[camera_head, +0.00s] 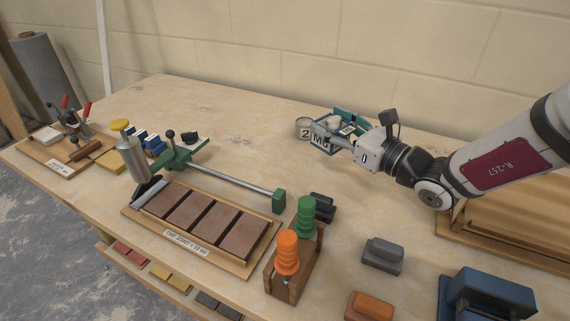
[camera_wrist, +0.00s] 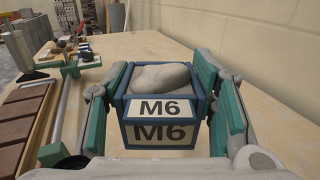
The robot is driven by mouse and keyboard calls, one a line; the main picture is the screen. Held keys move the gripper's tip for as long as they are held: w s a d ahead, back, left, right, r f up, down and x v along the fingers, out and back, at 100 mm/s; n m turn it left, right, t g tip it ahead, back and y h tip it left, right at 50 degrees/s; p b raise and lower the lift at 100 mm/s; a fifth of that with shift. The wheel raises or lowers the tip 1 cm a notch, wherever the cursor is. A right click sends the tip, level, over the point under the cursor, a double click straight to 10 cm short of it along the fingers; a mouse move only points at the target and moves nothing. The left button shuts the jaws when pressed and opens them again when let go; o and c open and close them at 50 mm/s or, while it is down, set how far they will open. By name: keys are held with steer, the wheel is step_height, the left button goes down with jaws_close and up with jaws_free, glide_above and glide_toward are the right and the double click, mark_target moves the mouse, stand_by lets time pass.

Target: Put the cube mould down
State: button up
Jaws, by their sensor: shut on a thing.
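The cube mould (camera_wrist: 160,133) is a blue open box with white M6 labels on its near face. A grey rounded mass of mortar (camera_wrist: 158,77) fills its top. In the head view the mould (camera_head: 322,143) is partly covered by my gripper (camera_head: 338,128), over the back middle of the bench. My gripper's green-padded fingers stand on both sides of the mould and are shut on it. The mould looks about upright. I cannot tell whether its base touches the bench top.
In front lie a green clamp with a steel bar (camera_head: 245,185), a board of brown bricks (camera_head: 205,222) and a wooden holder (camera_head: 285,280) with orange and green handles. A block wall (camera_head: 330,50) stands behind.

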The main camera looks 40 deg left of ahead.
step_height(320, 180, down, 10)
steer(key=shift+w+f+b, duration=0.1)
steer(key=shift+b, duration=0.75)
steer(key=o, duration=1.5)
steer(key=shift+f, duration=0.15)
steer(key=shift+d, duration=0.3)
steer(key=shift+s+d+p, duration=0.1)
steer(key=shift+s+d, duration=0.1)
steer(key=shift+d, duration=0.95)
steer(key=shift+s+d+p, duration=0.1)
steer(key=shift+s+d, duration=0.1)
steer(key=shift+d, duration=0.9)
steer(key=shift+s+d+p, duration=0.1)
steer(key=shift+s+d, duration=0.1)
steer(key=shift+d, duration=0.95)
steer(key=shift+r, duration=0.25)
